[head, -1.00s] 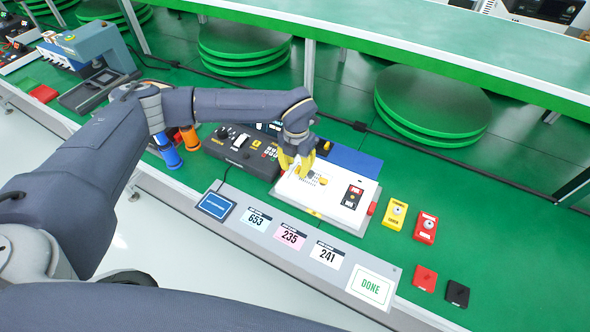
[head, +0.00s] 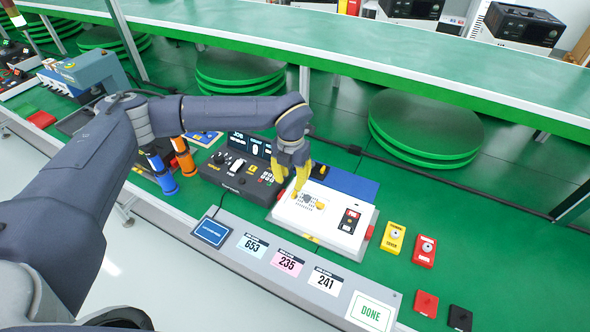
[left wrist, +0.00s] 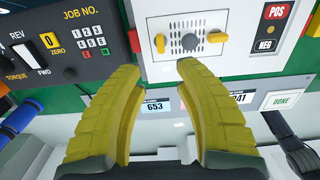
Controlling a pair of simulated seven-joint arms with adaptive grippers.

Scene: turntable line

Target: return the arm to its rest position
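My left gripper (head: 297,188) has yellow fingers and hangs over the left part of a white box (head: 345,243). In the left wrist view my left gripper (left wrist: 157,72) points at the box's near edge. Its fingertips stand apart with nothing between them. The gripper looks clear of the box, though the exact height is hard to tell. My left arm (head: 75,195) reaches in from the left, bent at the elbow, over the line. My right gripper is not in view.
A black control unit (head: 232,178) stands left of the box. A grey label strip (head: 210,258) runs in front. Yellow (head: 394,236) and red (head: 424,250) button boxes stand right. Blue (head: 161,174) and orange (head: 184,158) tools are near my arm. A green shelf (head: 400,60) spans the back.

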